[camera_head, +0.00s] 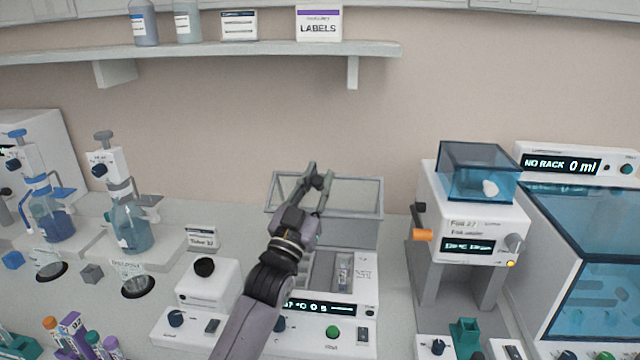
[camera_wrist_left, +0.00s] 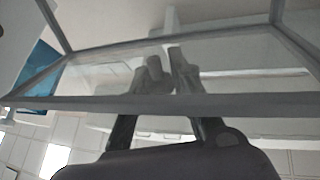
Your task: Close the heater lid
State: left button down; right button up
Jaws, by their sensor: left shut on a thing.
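The heater (camera_head: 362,286) is a white unit at the middle of the bench, with a lit display, knobs and a green button. Its lid (camera_head: 370,208) is a clear panel in a grey frame and stands raised at the back of the unit, so the lid is open. My left gripper (camera_head: 318,178) is at the lid's upper edge, shut on the lid. In the left wrist view, the lid's frame bar (camera_wrist_left: 60,103) crosses in front of the fingers (camera_wrist_left: 168,72), whose tips show through the clear panel. The exact contact is hard to see. My right gripper is not in view.
A white device with a blue clear cover (camera_head: 478,172) stands right of the heater, and a larger blue-windowed machine (camera_head: 590,235) is beyond it. Dispenser bottles (camera_head: 130,228) stand at left. A shelf (camera_head: 250,50) runs along the wall above. A black-knobbed box (camera_head: 205,290) is left of the heater.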

pick_arm(q)
jog(key=shift+s+a+f, duration=0.1)
jog(key=shift+s+f, duration=0.1)
jog(key=shift+s, duration=0.25)
jog(key=shift+s+a+f, duration=0.1)
jog(key=shift+s+f, duration=0.1)
jog(key=shift+s, duration=0.25)
jog(key=c, duration=1.4)
grip_release()
jog(key=shift+r, duration=0.1)
jog(key=v, duration=1.2)
